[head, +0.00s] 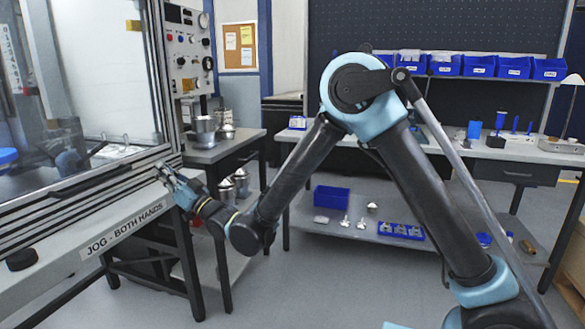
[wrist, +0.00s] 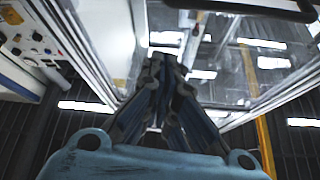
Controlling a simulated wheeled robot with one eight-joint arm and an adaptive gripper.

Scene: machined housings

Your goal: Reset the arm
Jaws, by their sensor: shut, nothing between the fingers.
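My gripper (head: 171,175) is at the left in the head view, close to the front edge of the machine enclosure, at the height of its lower frame. Its fingers are blue and dark. In the wrist view my gripper (wrist: 172,65) points up the picture with its fingertips together and nothing between them. My arm bends up to a high elbow in the middle of the head view and comes down to the left. I cannot tell whether the gripper touches the machine frame.
The machine (head: 110,215) with a clear window and a "JOG - BOTH HANDS" label fills the left. A control panel (head: 187,45) stands beside it. A side table (head: 225,145) holds metal housings. A long bench (head: 470,150) with blue bins stands behind. Grey floor is open in front.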

